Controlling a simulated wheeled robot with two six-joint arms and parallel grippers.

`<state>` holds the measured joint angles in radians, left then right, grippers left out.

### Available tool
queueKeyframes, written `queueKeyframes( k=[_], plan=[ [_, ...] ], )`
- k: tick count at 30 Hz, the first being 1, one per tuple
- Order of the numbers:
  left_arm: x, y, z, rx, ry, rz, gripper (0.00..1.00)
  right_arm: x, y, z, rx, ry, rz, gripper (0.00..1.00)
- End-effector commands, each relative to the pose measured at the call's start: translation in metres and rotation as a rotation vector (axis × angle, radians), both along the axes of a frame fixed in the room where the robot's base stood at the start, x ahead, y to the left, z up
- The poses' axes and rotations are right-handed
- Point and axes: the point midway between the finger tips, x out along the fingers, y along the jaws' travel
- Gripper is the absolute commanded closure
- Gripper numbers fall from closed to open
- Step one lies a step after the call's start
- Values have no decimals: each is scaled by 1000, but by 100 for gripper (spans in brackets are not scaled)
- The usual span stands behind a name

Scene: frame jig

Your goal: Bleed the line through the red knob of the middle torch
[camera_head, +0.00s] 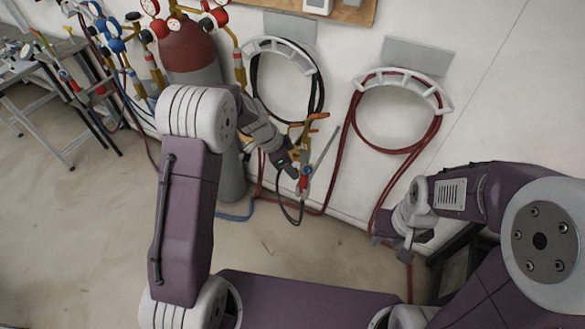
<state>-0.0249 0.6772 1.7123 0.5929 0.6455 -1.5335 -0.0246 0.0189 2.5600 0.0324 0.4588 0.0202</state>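A brass torch (304,147) with orange levers hangs by the wall in the middle. A red knob (304,181) shows low on it, with a blue part just below. My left gripper (292,171) is close to the left of this knob. Its fingers are small and dark here, so I cannot tell whether they touch the knob. My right gripper (394,246) is apart from the torch, to the lower right. Its fingers look spread, with nothing seen between them.
A red-topped cylinder (190,50) with gauges stands at the left, partly behind my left arm. A black hose coil (318,85) and a red hose coil (352,115) hang on wall holders. A metal bench (30,75) with another torch is at the far left. Floor (80,240) is clear lower left.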

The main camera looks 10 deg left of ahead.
Motion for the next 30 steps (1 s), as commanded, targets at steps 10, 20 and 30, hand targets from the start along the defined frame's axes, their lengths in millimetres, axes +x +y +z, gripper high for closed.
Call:
queueKeyframes(
  k=[10, 20, 30],
  plan=[
    [4, -7, -18, 0, -2, -1, 56, 0, 0, 2, 0, 0, 0, 64],
    [4, -7, -18, 1, -1, -1, 100, 0, 0, 2, 0, 0, 0, 64],
    [6, -5, -17, -35, 66, 1, 100, 0, 0, 7, 0, 0, 0, 64]
  ],
)
